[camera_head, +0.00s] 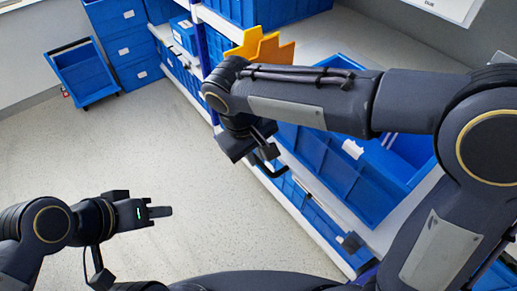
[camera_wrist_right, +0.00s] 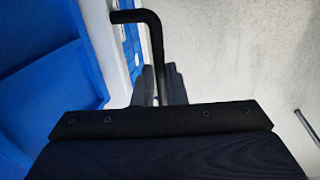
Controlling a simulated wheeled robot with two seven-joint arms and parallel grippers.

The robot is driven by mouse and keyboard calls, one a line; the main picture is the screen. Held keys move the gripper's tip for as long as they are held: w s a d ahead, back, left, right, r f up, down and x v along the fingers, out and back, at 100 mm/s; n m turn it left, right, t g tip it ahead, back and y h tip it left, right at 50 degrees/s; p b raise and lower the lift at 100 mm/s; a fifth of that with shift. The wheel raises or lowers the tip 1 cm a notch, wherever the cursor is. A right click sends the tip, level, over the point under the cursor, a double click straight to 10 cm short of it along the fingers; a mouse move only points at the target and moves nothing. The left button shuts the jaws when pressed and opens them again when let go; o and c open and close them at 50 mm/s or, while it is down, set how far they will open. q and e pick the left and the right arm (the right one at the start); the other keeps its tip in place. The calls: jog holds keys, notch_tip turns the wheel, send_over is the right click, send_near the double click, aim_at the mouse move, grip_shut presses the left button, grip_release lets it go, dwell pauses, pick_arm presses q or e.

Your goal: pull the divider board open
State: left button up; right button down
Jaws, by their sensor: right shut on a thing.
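A thin black bent handle (camera_wrist_right: 150,25) shows in the right wrist view and joins the shelf side at the upper left. In the head view the black handle (camera_head: 269,166) is by the shelf's front edge. My right gripper's fingers (camera_wrist_right: 161,86) are shut around the handle's end; in the head view the right gripper (camera_head: 262,133) is at the shelf front, partly hidden by my arm. I cannot tell which panel is the divider board. My left gripper (camera_head: 161,212) is over open floor at lower left, seen side-on, apart from everything.
A white shelf (camera_head: 330,257) with blue bins (camera_head: 325,170) runs diagonally under my right arm. A yellow stepped piece (camera_head: 262,46) stands behind the arm. Blue drawers (camera_head: 125,45) and a tilted blue bin (camera_head: 84,78) are at the back left. The floor (camera_head: 110,150) at left is clear.

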jog(key=c, duration=1.5)
grip_release()
jog(key=r, duration=0.2)
jog(key=a+r, duration=0.1)
jog(key=r, duration=0.2)
jog(key=s+r, duration=0.1)
jog(key=r, duration=0.1)
jog(key=shift+a+r, duration=0.15)
jog(key=shift+r, duration=0.25)
